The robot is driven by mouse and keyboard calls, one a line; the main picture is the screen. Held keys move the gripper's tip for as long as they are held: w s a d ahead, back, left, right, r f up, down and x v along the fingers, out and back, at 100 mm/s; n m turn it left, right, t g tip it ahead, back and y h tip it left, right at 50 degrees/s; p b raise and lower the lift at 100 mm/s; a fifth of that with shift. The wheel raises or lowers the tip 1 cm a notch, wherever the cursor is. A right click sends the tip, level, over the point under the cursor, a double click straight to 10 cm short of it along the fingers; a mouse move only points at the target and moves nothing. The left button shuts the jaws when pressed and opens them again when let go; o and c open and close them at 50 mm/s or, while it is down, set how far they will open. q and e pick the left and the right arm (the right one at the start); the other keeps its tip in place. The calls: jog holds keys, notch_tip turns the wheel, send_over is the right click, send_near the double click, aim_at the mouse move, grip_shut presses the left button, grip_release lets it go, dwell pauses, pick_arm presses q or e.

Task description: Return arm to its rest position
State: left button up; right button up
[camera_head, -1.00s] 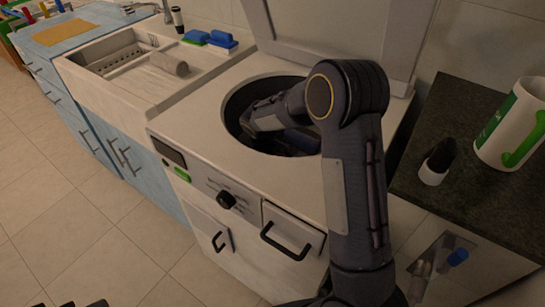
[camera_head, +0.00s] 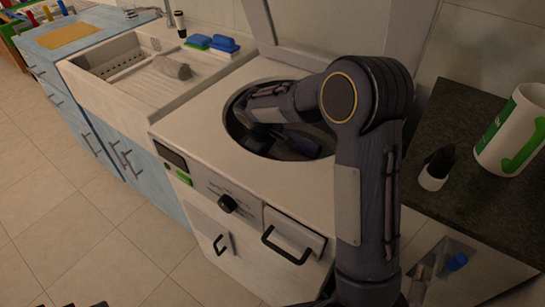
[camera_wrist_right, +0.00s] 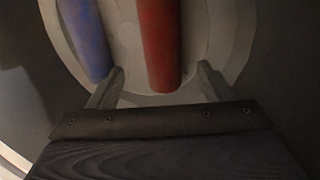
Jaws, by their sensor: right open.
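My right arm bends over the white appliance (camera_head: 185,135) and reaches down into its round top opening. My right gripper (camera_wrist_right: 161,72) is open inside that opening; in the head view its fingers are hard to make out in the dark. In the right wrist view a red cylinder (camera_wrist_right: 160,35) lies ahead, in line with the gap between the fingers. A blue cylinder (camera_wrist_right: 86,38) lies to its left, near the left finger. Neither cylinder looks gripped. My left gripper does not show clearly in any view.
The raised lid (camera_head: 300,35) stands behind the opening. A dark counter (camera_head: 485,205) on the right holds a white and green mug (camera_head: 505,125) and a small black-and-white item (camera_head: 436,170). A sink (camera_head: 110,65) is on the left. The tiled floor in front is clear.

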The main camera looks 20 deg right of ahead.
jog(key=shift+v, duration=0.8)
jog(key=x, duration=0.7)
jog(key=shift+f+b, duration=0.15)
jog(key=shift+b, duration=0.25)
jog(key=shift+w+d+p, duration=0.15)
jog(key=shift+p, duration=0.2)
notch_tip(320, 180, up, 5)
jog(key=p, duration=0.3)
jog(key=shift+f, duration=0.25)
